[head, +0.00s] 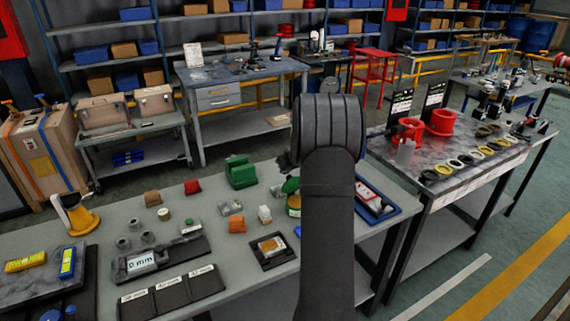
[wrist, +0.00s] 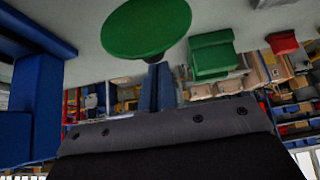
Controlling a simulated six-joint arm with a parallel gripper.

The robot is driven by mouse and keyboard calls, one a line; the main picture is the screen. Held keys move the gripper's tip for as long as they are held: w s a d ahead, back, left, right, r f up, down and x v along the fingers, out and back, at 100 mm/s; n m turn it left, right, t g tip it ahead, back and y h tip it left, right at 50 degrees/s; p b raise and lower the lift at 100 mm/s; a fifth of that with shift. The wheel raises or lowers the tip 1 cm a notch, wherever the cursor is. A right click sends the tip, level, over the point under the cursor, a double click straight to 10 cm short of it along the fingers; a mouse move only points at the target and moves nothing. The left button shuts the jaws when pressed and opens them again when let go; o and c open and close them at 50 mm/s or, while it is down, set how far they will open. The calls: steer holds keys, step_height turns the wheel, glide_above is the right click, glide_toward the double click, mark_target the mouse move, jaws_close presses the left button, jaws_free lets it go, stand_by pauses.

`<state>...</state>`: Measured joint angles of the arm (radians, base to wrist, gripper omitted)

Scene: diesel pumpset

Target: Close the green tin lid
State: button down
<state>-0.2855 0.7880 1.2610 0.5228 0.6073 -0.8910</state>
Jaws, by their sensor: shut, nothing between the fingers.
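The green tin (head: 293,207) stands on the near bench, its right side hidden behind my arm. Its green lid (head: 290,186) shows above the tin body and looks raised and tilted, though my arm covers part of it. In the wrist view the lid (wrist: 145,28) is a large round green disc close to the camera. My gripper (wrist: 158,72) shows there as narrow fingers, shut and empty, with the tips at the lid's edge. I cannot tell whether they touch it. In the head view the fingers are hidden behind my arm.
A green block (head: 240,172) stands left of the tin, with a small red block (head: 192,187) farther left. Several small parts and a dark label tray (head: 272,250) lie nearer. A blue tray (head: 375,200) lies right of my arm.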

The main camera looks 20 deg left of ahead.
steer(key=shift+s+d+f, duration=0.1)
steer(key=shift+s+d, duration=0.05)
steer(key=shift+d, duration=0.05)
